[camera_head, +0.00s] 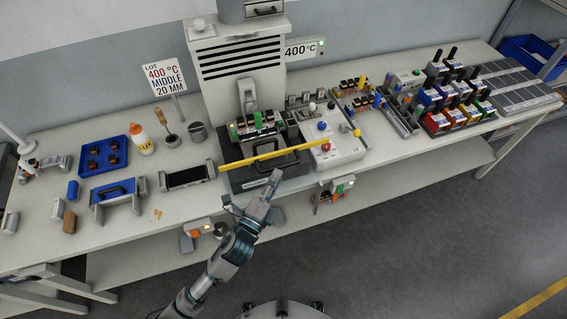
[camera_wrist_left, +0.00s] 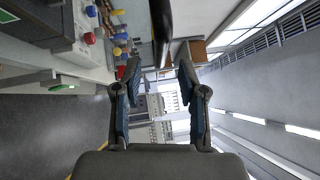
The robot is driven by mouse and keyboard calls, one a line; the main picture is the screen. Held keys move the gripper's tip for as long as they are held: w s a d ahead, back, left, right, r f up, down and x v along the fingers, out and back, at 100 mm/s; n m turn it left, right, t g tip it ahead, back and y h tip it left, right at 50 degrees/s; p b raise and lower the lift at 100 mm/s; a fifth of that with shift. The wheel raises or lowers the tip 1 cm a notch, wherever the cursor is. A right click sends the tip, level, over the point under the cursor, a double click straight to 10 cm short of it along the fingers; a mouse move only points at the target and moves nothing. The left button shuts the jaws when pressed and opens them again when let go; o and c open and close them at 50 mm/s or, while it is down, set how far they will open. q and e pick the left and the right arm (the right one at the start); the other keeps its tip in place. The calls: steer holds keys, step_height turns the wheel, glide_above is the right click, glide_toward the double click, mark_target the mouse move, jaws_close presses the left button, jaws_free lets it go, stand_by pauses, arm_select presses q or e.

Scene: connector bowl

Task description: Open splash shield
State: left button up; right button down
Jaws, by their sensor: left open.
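The splash shield is hard to make out. A long yellow bar (camera_head: 275,154) lies slanted across the front of the tall grey machine (camera_head: 240,70), above a dark tray-like base (camera_head: 235,180), and seems to be its edge. My left gripper (camera_head: 253,193) is just in front of this base, near the table's front edge, open and empty. In the left wrist view my two fingers (camera_wrist_left: 158,75) stand apart. A dark bar (camera_wrist_left: 161,30) shows beyond them, between the fingertips; I cannot tell whether it touches. My right gripper is not in view.
A white control box (camera_head: 335,148) with coloured knobs stands right of the base. A black-topped holder (camera_head: 188,177), a blue-handled frame (camera_head: 115,192) and a blue tray (camera_head: 102,155) are on the left. Coloured bins (camera_head: 460,110) stand far right. The floor in front is clear.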

mark_target(284, 165)
arm_select(q)
steer(key=x, duration=0.5)
steer(key=shift+w+d, duration=0.25)
steer(key=shift+a, duration=0.1)
jaws_close()
